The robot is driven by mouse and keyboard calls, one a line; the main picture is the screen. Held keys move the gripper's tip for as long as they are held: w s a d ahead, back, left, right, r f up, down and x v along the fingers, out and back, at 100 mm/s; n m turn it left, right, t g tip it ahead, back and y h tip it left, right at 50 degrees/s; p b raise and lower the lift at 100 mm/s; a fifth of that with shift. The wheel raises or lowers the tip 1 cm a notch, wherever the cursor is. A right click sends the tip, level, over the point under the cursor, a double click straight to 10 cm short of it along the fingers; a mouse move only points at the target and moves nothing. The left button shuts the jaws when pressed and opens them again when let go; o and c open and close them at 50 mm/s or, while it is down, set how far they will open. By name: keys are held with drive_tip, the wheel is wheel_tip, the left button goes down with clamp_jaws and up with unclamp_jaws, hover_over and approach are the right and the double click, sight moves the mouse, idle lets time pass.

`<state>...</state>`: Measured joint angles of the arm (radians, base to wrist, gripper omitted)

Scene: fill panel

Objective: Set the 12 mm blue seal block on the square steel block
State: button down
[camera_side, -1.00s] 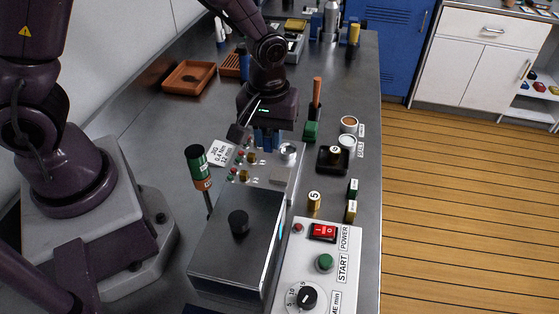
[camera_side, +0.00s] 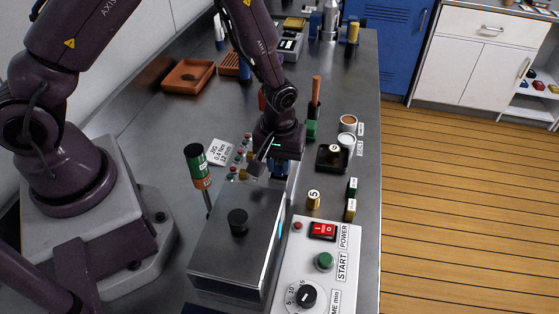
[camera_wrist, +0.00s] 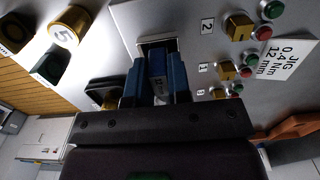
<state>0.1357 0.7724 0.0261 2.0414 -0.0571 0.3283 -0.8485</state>
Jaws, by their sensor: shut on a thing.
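My gripper (camera_side: 277,178) is shut on the blue seal block (camera_wrist: 157,64), which shows upright between its two blue fingers in the wrist view. In the side view my gripper hangs over the right part of the jig panel, just behind the large steel box, and the block cannot be told apart from the fingers. The square steel block (camera_wrist: 158,41) shows as a pale-edged square just beyond the held block in the wrist view. In the side view my gripper hides it. I cannot tell whether the two blocks touch.
The large steel box (camera_side: 235,245) with a black knob stands close in front. Small coloured buttons (camera_wrist: 267,22) and brass pieces (camera_wrist: 240,27) line the panel. A dark tray (camera_side: 331,158) and a brass weight (camera_side: 313,199) lie right.

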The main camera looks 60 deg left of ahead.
drive_tip(key=c, duration=1.1)
unclamp_jaws()
drive_tip(key=shift+f, duration=0.15)
drive_tip(key=shift+o, duration=0.2)
wheel_tip(320, 180, up, 13)
wheel_tip(320, 180, up, 13)
drive_tip(key=m+t, duration=0.3)
drive_tip(key=m, duration=0.2)
hover_over(279, 161)
drive_tip(key=s+a, duration=0.2)
drive_tip(key=s, duration=0.4)
drive_tip(key=s+a+r+m+t, duration=0.2)
drive_tip(key=s+r+m, duration=0.2)
drive_tip(key=s, duration=0.5)
drive_tip(key=shift+r+t, duration=0.3)
drive_tip(key=shift+r, duration=0.35)
drive_tip(key=shift+s, duration=0.1)
